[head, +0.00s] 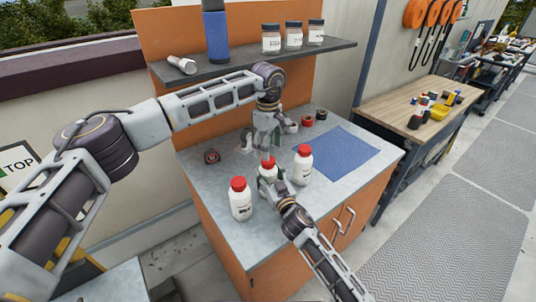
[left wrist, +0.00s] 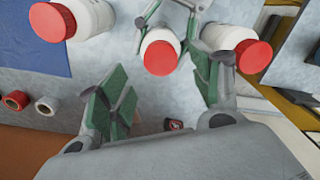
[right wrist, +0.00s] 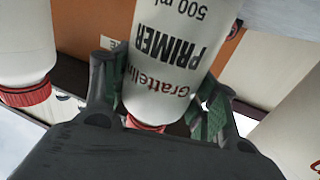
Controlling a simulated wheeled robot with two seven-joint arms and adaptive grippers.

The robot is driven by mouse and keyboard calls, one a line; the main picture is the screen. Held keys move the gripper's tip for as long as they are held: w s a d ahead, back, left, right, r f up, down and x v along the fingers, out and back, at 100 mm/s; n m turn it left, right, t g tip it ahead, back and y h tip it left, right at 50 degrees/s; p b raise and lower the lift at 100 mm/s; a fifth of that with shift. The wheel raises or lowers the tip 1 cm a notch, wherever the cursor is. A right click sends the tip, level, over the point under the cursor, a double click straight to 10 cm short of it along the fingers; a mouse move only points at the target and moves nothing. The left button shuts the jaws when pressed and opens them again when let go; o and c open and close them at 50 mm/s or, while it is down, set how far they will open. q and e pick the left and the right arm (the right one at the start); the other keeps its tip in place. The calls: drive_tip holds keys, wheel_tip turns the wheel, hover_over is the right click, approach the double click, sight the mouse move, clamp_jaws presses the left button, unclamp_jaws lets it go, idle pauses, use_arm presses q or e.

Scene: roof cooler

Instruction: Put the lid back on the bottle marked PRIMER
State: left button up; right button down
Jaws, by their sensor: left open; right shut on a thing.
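The PRIMER bottle (right wrist: 165,60) is white, its label upside down in the right wrist view. It is the middle of three white bottles in the head view (head: 265,183). A red lid (left wrist: 162,57) shows on its top; how firmly it sits I cannot tell. My right gripper (head: 279,183) is shut around this bottle, which looks upright; its green-padded fingers flank it in the right wrist view. My left gripper (head: 262,144) is open and empty, pointing down just above and behind the red lid, apart from it as far as I can tell.
Red-lidded white bottles stand close on the left (head: 240,203) and right (head: 302,167). A blue mat (head: 338,152) lies at the right. Tape rolls (head: 307,120) stand behind, and a small red item (head: 211,156) lies at the left. A shelf (head: 240,66) with jars overhangs the back.

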use_arm(q)
wheel_tip(320, 180, up, 7)
idle(0.4)
use_arm(e)
drive_tip(key=shift+c, duration=1.8)
unclamp_jaws()
use_arm(q)
drive_tip(key=shift+f, duration=0.1)
use_arm(e)
drive_tip(key=shift+s, duration=0.1)
drive_tip(key=v, duration=1.1)
drive_tip(key=shift+s+d, duration=0.2)
drive_tip(key=shift+s, duration=0.15)
drive_tip(key=shift+f, duration=0.1)
